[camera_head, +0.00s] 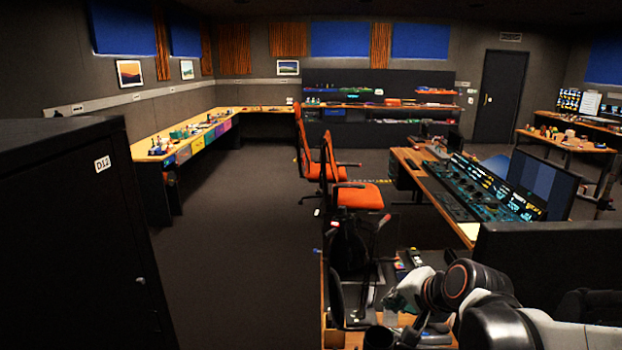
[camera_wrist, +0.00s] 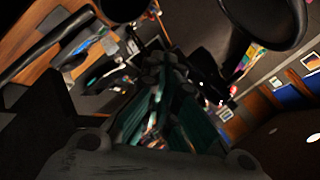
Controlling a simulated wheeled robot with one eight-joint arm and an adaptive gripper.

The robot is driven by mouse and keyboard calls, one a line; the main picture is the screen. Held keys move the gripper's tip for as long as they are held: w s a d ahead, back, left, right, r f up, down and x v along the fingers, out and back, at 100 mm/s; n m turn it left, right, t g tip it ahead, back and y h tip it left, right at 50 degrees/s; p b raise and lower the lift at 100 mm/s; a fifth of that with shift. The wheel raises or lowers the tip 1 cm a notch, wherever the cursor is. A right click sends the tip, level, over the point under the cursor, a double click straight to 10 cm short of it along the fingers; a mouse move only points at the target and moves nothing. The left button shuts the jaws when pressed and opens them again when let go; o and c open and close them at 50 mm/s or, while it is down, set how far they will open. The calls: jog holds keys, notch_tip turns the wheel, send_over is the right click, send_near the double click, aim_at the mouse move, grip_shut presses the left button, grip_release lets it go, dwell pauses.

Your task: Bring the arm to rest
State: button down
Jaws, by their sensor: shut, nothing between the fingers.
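My arm shows in the head view at the lower right, bent over the near end of the wooden desk (camera_head: 335,338). Its grey and black links point left and down. My gripper (camera_wrist: 163,65) shows in the middle of the wrist view, dark and poorly lit. Its fingers are together with nothing seen between them, and it appears apart from any object. In the head view I cannot clearly make out its fingertips among the dark things on the desk.
A console panel with lit controls (camera_head: 470,185) and a monitor (camera_head: 540,187) stand beyond my arm. Orange chairs (camera_head: 357,196) stand left of the console. A dark cabinet (camera_head: 75,240) fills the left. Open floor (camera_head: 235,230) lies between cabinet and desk.

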jog(key=s+f+n+g+h+b, duration=0.1)
jog(key=s+f+n+b, duration=0.3)
jog(key=s, duration=0.5)
jog(key=s+d+f+n+h+b, duration=0.1)
jog(key=s+f+n+b, duration=0.2)
jog(key=s, duration=0.6)
jog(key=n+b, duration=0.2)
jog(key=shift+s+d+f+g+h+b, duration=0.2)
jog(key=shift+d+f+g+h+b, duration=0.1)
jog(key=shift+f+g, duration=0.1)
dwell(0.9)
